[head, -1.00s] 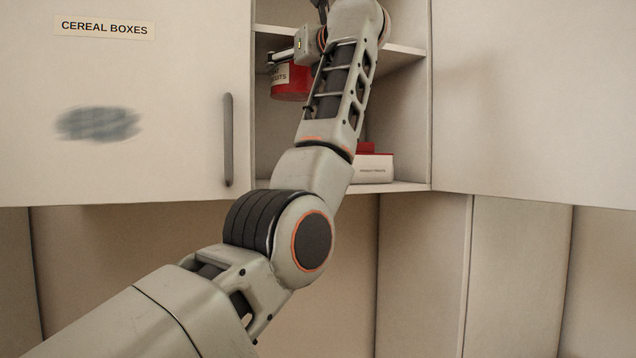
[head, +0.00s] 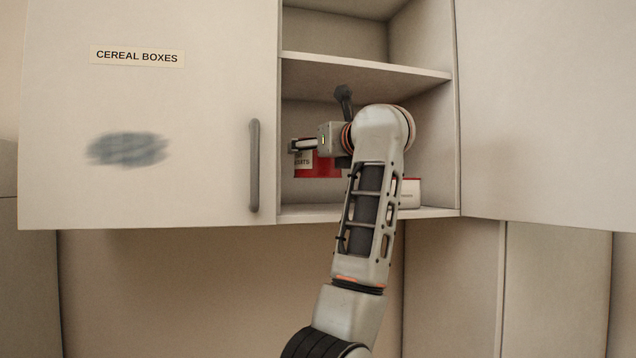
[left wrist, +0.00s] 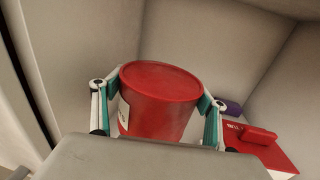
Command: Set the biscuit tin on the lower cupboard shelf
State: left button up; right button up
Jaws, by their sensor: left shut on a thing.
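The red biscuit tin (head: 318,166) has a pale label and is inside the open cupboard, in the lower compartment. My left gripper (head: 298,147) is shut on it; in the left wrist view the fingers clasp the tin (left wrist: 160,100) from both sides. The tin looks upright, and in the head view its bottom seems to be above the lower shelf (head: 310,212). My wrist and arm hide part of the tin and shelf. My right gripper is not in view.
A white and red box (head: 409,194) stands on the lower shelf to the right, red on top in the wrist view (left wrist: 262,145). A purple item (left wrist: 230,107) is behind it. The middle shelf (head: 365,72) is above. The left door (head: 150,190) is labelled CEREAL BOXES.

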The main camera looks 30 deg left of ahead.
pick_arm(q)
jog(key=shift+f, duration=3.5)
jog(key=shift+s, duration=0.1)
jog(key=shift+f, duration=0.15)
jog(key=o, duration=1.6)
